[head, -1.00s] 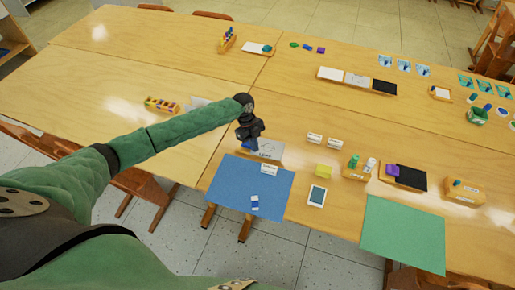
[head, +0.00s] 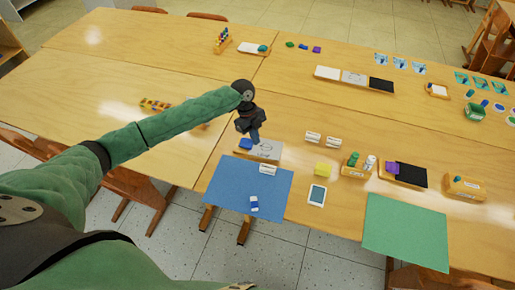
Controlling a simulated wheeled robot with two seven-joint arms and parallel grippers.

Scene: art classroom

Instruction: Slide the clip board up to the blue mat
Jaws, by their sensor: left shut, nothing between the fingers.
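A board with a white drawn sheet (head: 266,150), which looks like the clip board, lies on the table just behind the blue mat (head: 230,185). A small blue piece (head: 246,144) shows at its left end. Its near edge is close to the mat's far edge; I cannot tell whether they touch. My left gripper (head: 255,138) is shut and empty, pointing down over the far left part of the board and hiding a little of it. I cannot tell whether its tips touch anything. My right gripper is out of view.
A white block (head: 268,169) stands at the mat's far edge, and a blue-and-white item (head: 254,203) lies on the mat. The table left of the board is mostly clear.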

